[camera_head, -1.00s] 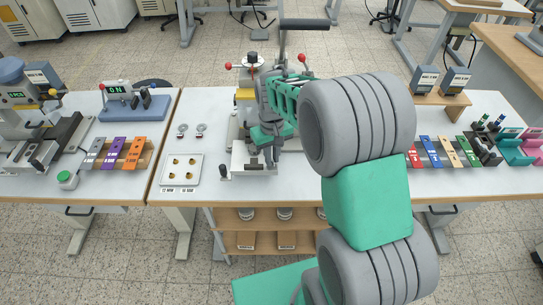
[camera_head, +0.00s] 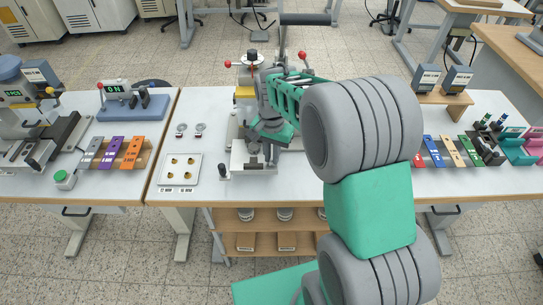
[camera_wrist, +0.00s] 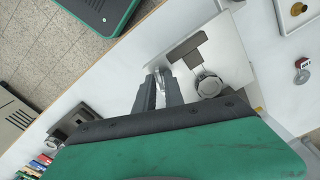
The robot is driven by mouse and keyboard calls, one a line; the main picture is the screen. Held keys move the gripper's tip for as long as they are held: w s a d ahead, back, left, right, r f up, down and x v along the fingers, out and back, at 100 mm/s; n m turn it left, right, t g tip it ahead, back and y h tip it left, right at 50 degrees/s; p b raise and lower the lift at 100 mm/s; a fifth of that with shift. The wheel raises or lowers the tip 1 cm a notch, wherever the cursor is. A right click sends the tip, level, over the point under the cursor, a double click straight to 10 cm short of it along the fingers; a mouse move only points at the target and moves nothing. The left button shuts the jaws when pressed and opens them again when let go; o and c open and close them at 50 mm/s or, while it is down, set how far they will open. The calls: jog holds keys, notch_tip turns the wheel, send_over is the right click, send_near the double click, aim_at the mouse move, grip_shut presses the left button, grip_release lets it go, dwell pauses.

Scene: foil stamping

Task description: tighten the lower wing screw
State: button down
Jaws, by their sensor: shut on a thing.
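The stamping press (camera_head: 243,120) stands on the middle table, partly hidden behind my arm. My gripper (camera_wrist: 160,74) is at the press's lower front. In the wrist view its two dark fingers are closed around a small bright metal piece, which I take to be the lower wing screw (camera_wrist: 159,77); only a little of it shows between the tips. In the head view my gripper (camera_head: 268,155) points down at the press's base plate (camera_head: 240,158), and the screw is hidden there. A round grey metal part (camera_wrist: 209,85) sits beside the fingers in the wrist view.
A white tray (camera_head: 179,180) with several brass pieces lies left of the press, with two small round items (camera_head: 190,130) behind it. Coloured foil strips stand on a left rack (camera_head: 113,152) and to the right.

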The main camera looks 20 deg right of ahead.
jog(key=m, duration=0.6)
jog(key=shift+w+r+b, duration=0.1)
jog(key=shift+b, duration=0.3)
jog(key=m, duration=0.7)
jog(key=shift+b, duration=0.3)
jog(key=shift+m, duration=0.3)
jog(key=c, duration=1.7)
grip_release()
notch_tip(320, 180, up, 8)
jog(key=shift+f+b, duration=0.1)
jog(key=shift+b, duration=0.4)
